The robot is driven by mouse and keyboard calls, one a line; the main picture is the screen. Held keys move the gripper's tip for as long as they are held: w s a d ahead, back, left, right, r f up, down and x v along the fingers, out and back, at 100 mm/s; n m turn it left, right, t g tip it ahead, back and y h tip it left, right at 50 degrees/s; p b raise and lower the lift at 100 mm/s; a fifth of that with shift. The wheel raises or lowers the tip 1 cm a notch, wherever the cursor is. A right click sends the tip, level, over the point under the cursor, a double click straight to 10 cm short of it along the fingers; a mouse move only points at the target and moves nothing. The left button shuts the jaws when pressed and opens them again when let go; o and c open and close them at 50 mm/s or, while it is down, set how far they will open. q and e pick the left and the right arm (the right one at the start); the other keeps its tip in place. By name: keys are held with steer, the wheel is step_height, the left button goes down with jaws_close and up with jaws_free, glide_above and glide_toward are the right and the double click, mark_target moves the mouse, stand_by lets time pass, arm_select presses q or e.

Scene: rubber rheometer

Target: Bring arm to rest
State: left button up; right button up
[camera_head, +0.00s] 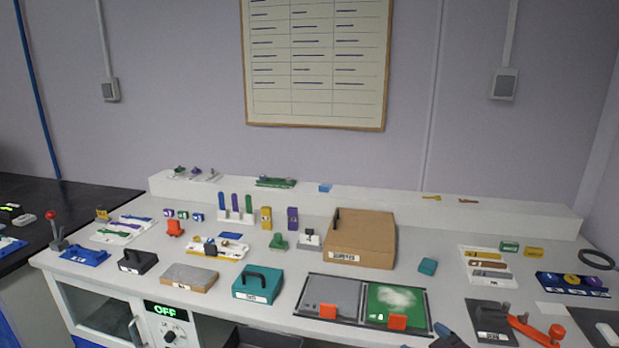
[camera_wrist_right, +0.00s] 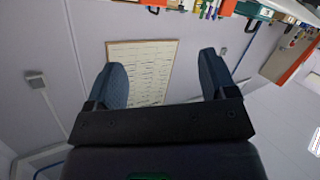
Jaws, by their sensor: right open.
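My right gripper (camera_wrist_right: 161,66) shows in the right wrist view. Its two dark blue fingers stand wide apart with nothing between them. Behind the gap are the wall and the framed wall chart (camera_wrist_right: 142,75), out of reach of the fingers. The bench items lie along the top edge of that view, clear of the fingers.
The white bench (camera_head: 262,315) carries a cardboard box (camera_head: 362,240), a teal case (camera_head: 257,285), a grey and green tray pair (camera_head: 345,297), a black case (camera_head: 138,262) and several small coloured parts. A raised shelf (camera_head: 380,196) runs along the back. The wall chart (camera_head: 315,60) hangs above.

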steer(key=s+d+f+m+g+h, duration=0.1)
steer(key=s+f+m, duration=0.1)
steer(key=s+f, duration=0.3)
steer(key=s+d+f+m+g+h, duration=0.1)
steer(key=s+f, duration=0.4)
steer(key=s, duration=0.6)
steer(key=s+d+f+m+g+h, duration=0.1)
steer(key=s+d+f+m+h, duration=0.1)
steer(key=s+f, duration=0.4)
steer(key=s+m, duration=0.1)
steer(key=s, duration=0.2)
steer(key=shift+r, duration=0.1)
steer(key=shift+c, duration=0.4)
